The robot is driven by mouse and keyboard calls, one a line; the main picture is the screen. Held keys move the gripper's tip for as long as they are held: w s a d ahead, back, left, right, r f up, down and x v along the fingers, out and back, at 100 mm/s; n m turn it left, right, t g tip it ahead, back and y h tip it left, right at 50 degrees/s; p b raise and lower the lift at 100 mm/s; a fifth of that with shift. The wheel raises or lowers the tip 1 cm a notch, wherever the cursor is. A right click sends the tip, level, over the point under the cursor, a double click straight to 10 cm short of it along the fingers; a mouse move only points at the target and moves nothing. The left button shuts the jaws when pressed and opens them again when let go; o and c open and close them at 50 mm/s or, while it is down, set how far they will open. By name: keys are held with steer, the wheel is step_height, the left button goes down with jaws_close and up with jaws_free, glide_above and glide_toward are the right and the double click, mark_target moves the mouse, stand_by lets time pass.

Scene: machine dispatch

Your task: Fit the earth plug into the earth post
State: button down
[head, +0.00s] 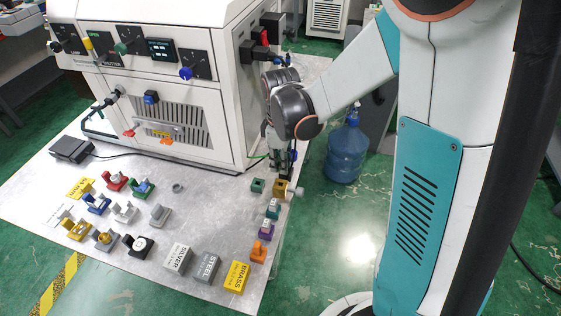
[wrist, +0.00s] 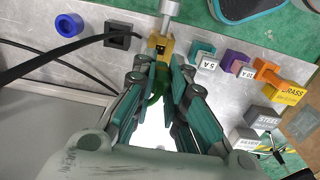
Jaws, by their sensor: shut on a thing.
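My gripper (wrist: 160,78) points at a brass-yellow block with a silver knob, which looks like the earth post (wrist: 163,46). In the head view the post (head: 281,187) stands near the table's right edge, just below my gripper (head: 281,160). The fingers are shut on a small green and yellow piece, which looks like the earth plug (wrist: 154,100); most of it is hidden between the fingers. A green lead (head: 258,157) shows beside the gripper in the head view. The plug's tip looks close to the post, but I cannot tell whether it is in it.
Teal (head: 272,209), purple (head: 265,230) and orange (head: 259,252) pieces line the right edge. The white machine (head: 180,120) stands behind left. Black cables (wrist: 60,45) cross the left of the wrist view.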

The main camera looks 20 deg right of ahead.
steer(key=shift+f, duration=0.1)
steer(key=shift+f+b, duration=2)
steer(key=shift+f, duration=0.25)
steer(key=shift+f+b, duration=0.85)
steer(key=c, duration=1.5)
jaws_free()
steer(key=shift+c, duration=0.2)
steer(key=shift+r+p, duration=1.3)
steer(key=shift+r, duration=0.5)
